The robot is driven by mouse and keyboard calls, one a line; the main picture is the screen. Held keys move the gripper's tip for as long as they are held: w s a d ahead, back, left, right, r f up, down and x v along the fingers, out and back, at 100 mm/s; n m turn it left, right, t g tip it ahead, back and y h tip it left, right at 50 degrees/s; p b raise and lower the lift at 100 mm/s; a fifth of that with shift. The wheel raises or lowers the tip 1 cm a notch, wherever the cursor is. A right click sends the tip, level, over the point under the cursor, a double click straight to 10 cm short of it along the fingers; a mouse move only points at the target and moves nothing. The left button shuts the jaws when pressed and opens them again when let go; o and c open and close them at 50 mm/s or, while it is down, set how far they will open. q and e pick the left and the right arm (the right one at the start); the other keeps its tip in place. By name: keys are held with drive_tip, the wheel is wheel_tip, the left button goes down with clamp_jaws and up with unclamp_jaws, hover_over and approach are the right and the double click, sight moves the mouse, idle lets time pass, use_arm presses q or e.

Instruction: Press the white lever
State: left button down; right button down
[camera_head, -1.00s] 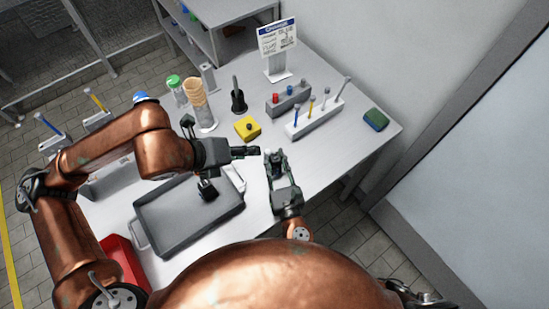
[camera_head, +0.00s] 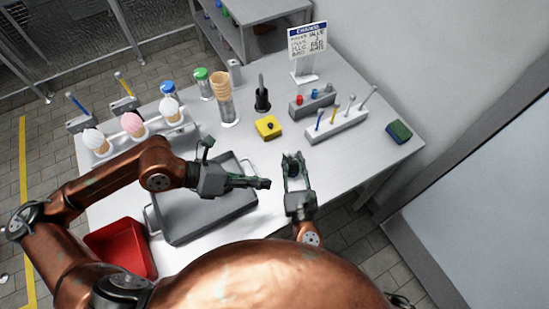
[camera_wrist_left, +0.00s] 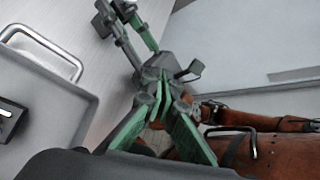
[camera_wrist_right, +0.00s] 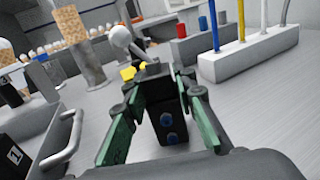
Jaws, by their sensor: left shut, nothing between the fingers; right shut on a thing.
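A dark block (camera_wrist_right: 165,125) with blue studs is between the fingers of my right gripper (camera_wrist_right: 160,105). A grey lever with a white ball end (camera_wrist_right: 118,36) rises from around the block's top, leaning left in the right wrist view; its exact joint is unclear. In the head view my right gripper (camera_head: 292,165) points toward the back of the table. My left gripper (camera_head: 268,184) is shut and empty, just left of the right gripper's fingers and apart from them. In the left wrist view its fingers (camera_wrist_left: 160,85) meet, with the right gripper (camera_wrist_left: 135,30) beyond.
A grey tray (camera_head: 190,238) lies under my left arm, with a red bin (camera_head: 122,248) at left. Ice creams (camera_head: 134,124), a cone stack (camera_head: 222,88), a yellow block (camera_head: 268,127) and a white rack of coloured sticks (camera_head: 338,127) stand behind.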

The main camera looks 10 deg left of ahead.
use_arm(q)
drive_tip(key=w+a+f+m+t, duration=0.1)
drive_tip(key=a+t, duration=0.3)
drive_tip(key=a, duration=0.4)
drive_tip(key=shift+w+f+m+t+h, duration=0.4)
drive_tip(key=shift+f+m, duration=0.4)
drive_tip(key=shift+f, duration=0.05)
drive_tip(key=shift+d, duration=0.1)
approach(290, 155)
drive_tip(key=shift+s+a+f, duration=1.1)
drive_tip(key=shift+a+f, duration=0.05)
drive_tip(key=shift+a, duration=0.05)
drive_tip(key=w+d, duration=0.5)
drive_tip(key=d, duration=0.1)
